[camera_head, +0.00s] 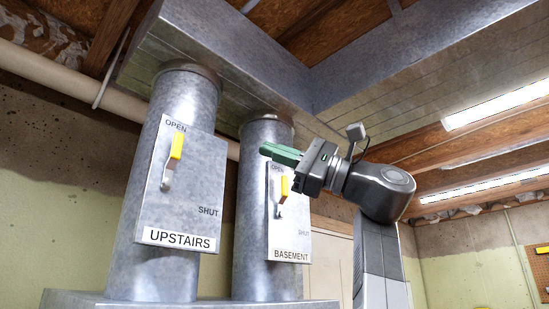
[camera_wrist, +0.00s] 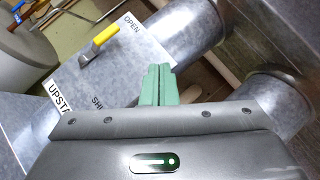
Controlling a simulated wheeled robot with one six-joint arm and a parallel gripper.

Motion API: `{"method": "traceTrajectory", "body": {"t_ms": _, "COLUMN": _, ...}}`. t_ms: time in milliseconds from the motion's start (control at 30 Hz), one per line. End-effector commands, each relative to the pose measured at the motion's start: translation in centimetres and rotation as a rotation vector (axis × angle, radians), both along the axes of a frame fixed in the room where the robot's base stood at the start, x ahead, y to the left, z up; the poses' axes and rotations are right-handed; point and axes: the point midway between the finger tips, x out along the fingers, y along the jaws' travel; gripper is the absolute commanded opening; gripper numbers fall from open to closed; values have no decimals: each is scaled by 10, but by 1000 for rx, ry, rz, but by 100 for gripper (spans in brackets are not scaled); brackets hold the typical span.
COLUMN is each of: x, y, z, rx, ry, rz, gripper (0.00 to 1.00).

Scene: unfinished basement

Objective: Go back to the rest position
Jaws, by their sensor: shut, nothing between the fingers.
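My gripper (camera_head: 279,153) is shut and empty, its green fingers pointing left in the head view. It is in front of the top of the BASEMENT damper plate (camera_head: 289,243), and I cannot tell how far apart they are. The BASEMENT lever (camera_head: 284,187) has a yellow handle pointing up, near the OPEN mark. The UPSTAIRS plate (camera_head: 184,205) is at left; its yellow lever (camera_head: 176,147) also points up by OPEN. In the wrist view, the closed fingers (camera_wrist: 158,84) show beside the UPSTAIRS plate (camera_wrist: 128,68), with its yellow lever (camera_wrist: 105,35) to their upper left.
Two round metal ducts, one at left (camera_head: 135,245) and one at centre (camera_head: 249,235), rise to a wide overhead metal duct (camera_head: 225,62). A pale pipe (camera_head: 65,78) runs along the back wall. Bright ceiling lights (camera_head: 497,106) are at right. Open space shows at lower right.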

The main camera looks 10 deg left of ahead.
Motion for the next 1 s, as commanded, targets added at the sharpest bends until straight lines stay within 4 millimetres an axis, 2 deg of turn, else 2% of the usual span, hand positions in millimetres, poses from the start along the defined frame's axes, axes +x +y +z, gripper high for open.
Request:
{"method": "traceTrajectory", "body": {"t_ms": 167, "x": -2, "y": 7, "z": 0, "rx": -1, "ry": -1, "rz": 2, "gripper": 0}}
{"method": "traceTrajectory", "body": {"t_ms": 700, "x": -11, "y": 78, "z": 0, "rx": 0, "ry": 0, "rz": 5, "gripper": 0}}
{"method": "traceTrajectory", "body": {"t_ms": 1000, "x": -12, "y": 99, "z": 0, "rx": 0, "ry": 0, "rz": 1, "gripper": 0}}
